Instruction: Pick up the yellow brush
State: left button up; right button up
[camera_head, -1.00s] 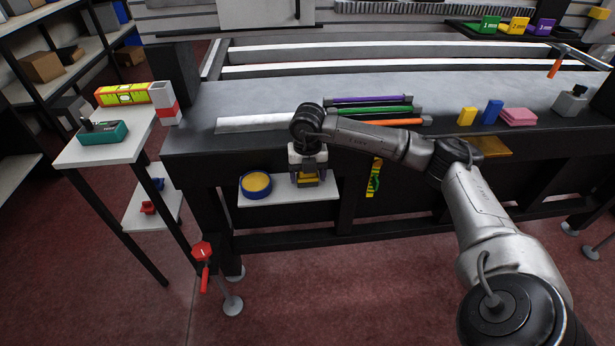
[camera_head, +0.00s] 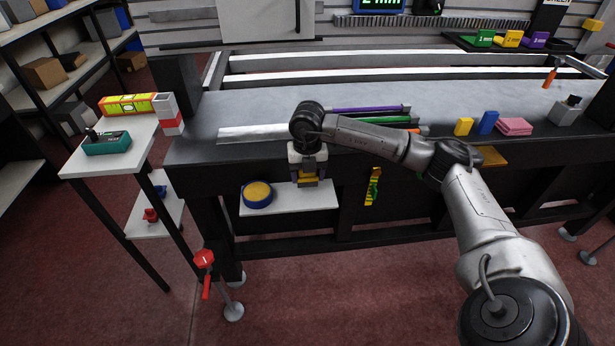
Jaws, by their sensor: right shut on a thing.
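My right gripper (camera_head: 308,182) points down over the small white shelf (camera_head: 290,203) under the table's front edge. It is shut on a yellow thing, which I take for the yellow brush (camera_head: 308,177). Only a small yellow part shows between the fingers; the rest is hidden by the gripper. The brush appears at or just above the shelf; I cannot tell whether it still touches it. My left gripper is not in view.
A blue-rimmed yellow round container (camera_head: 257,193) sits on the shelf, left of the gripper. The dark table (camera_head: 270,105) edge is close behind and above. A yellow-green strap (camera_head: 373,187) hangs at the right. A side stand (camera_head: 130,160) is at left.

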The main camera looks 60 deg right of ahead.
jog(key=s+d+r+p, duration=0.2)
jog(key=s+r, duration=0.5)
jog(key=s, duration=0.4)
jog(key=shift+s+p, duration=0.2)
jog(key=shift+p, duration=0.2)
jog(key=shift+d, duration=0.1)
